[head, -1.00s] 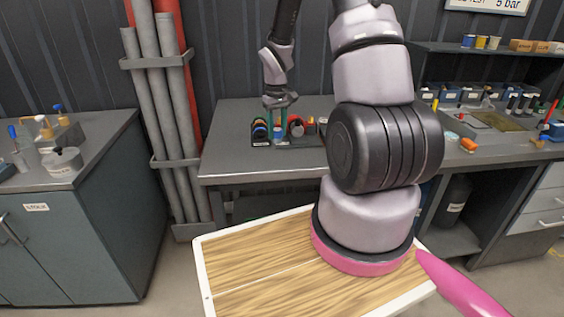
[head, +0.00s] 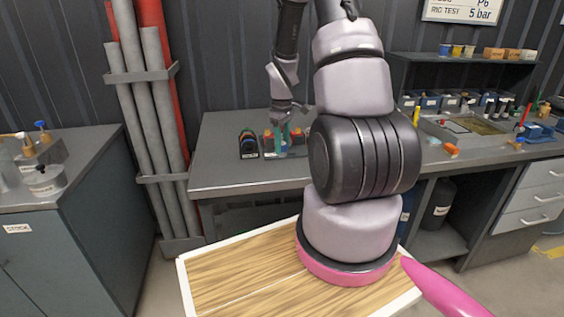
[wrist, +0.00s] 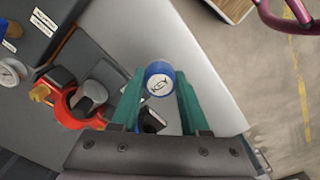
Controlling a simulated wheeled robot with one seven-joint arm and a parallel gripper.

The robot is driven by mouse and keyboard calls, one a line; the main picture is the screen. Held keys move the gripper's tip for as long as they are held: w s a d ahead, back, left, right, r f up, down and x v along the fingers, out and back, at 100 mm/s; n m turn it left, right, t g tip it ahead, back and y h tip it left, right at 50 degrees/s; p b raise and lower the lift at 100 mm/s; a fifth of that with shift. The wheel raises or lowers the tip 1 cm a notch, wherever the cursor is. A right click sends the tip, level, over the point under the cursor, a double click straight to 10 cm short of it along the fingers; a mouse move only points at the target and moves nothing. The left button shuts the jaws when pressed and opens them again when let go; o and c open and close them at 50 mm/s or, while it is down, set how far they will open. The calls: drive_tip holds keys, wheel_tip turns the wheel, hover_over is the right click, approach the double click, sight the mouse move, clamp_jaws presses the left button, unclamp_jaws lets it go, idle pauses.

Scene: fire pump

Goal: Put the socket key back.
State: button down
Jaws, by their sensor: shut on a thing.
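The socket key shows as a round blue end marked KEY (wrist: 159,82) in the wrist view. My gripper (wrist: 158,98) is shut on it, with a teal finger on each side. In the head view my gripper (head: 285,142) is small, above the far bench by a group of small holders. The key cannot be made out there. A dark metal part lies just below the key between the fingers in the wrist view; I cannot tell whether it belongs to the key. The key's lower end and its place are hidden.
A red ring-shaped part (wrist: 78,108) and a gauge (wrist: 10,72) lie left of my gripper in the wrist view. A holder with coloured arcs (head: 248,145) stands left of it on the grey bench (head: 225,178). Grey pipes (head: 150,120) rise further left.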

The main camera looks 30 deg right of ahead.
drive_tip(key=shift+f, duration=2.8)
drive_tip(key=shift+f, duration=0.15)
drive_tip(key=shift+c, duration=2)
unclamp_jaws()
wheel_tip(320, 180, up, 12)
drive_tip(key=s+a+r+m+t, duration=0.2)
drive_tip(key=s+r, duration=0.4)
drive_tip(key=r, duration=0.3)
drive_tip(key=s+a+r+m+t+y, duration=0.1)
drive_tip(key=s+a+r+m+t, duration=0.1)
drive_tip(key=s+a+r+m, duration=0.2)
drive_tip(key=s+a+r+m+t+y, duration=0.1)
drive_tip(key=s+a+r+m+t, duration=0.2)
drive_tip(key=s+a+r, duration=0.4)
wheel_tip(320, 180, up, 8)
drive_tip(key=s+m, duration=0.1)
drive_tip(key=s, duration=0.1)
drive_tip(key=shift+s+a, duration=0.15)
drive_tip(key=shift+s, duration=0.2)
drive_tip(key=shift+r, duration=0.1)
